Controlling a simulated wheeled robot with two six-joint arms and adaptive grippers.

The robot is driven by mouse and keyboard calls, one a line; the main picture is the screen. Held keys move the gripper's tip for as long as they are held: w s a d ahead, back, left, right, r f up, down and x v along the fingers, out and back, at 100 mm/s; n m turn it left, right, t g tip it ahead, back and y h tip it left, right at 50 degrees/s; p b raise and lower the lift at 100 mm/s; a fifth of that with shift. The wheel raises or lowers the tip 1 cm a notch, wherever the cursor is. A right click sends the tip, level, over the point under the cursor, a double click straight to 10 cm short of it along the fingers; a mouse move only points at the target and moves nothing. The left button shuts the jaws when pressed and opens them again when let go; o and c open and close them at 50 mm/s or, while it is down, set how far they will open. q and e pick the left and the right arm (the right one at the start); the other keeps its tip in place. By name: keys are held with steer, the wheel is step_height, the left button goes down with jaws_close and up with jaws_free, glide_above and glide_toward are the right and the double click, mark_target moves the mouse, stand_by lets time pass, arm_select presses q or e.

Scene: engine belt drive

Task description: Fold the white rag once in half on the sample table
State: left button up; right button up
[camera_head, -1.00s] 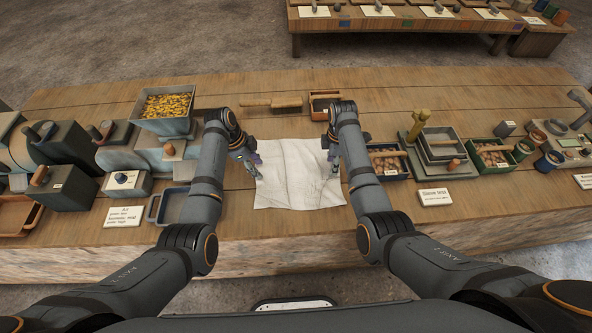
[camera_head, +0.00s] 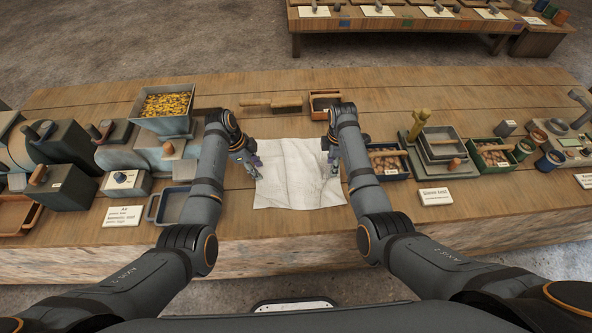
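The white rag (camera_head: 298,182) lies spread flat on the wooden sample table (camera_head: 262,222), close to its front edge, with light creases. My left gripper (camera_head: 257,172) is over the rag's left edge. My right gripper (camera_head: 333,170) is over the rag's right edge. Both grippers point down and are small in the picture. I cannot tell whether their fingers are open or shut, or whether they touch the cloth.
A brush (camera_head: 272,103) and a small orange-rimmed box (camera_head: 322,103) lie behind the rag. A hopper of yellow grains (camera_head: 166,104) and a grey tray (camera_head: 171,206) stand left. A blue box of brown pieces (camera_head: 388,162) and a grey sieve box (camera_head: 440,146) stand right.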

arm_select(q)
steer(key=shift+f, duration=0.1)
jaws_close()
arm_select(e)
steer(key=shift+s+f, duration=0.1)
steer(key=shift+f, duration=0.1)
jaws_close()
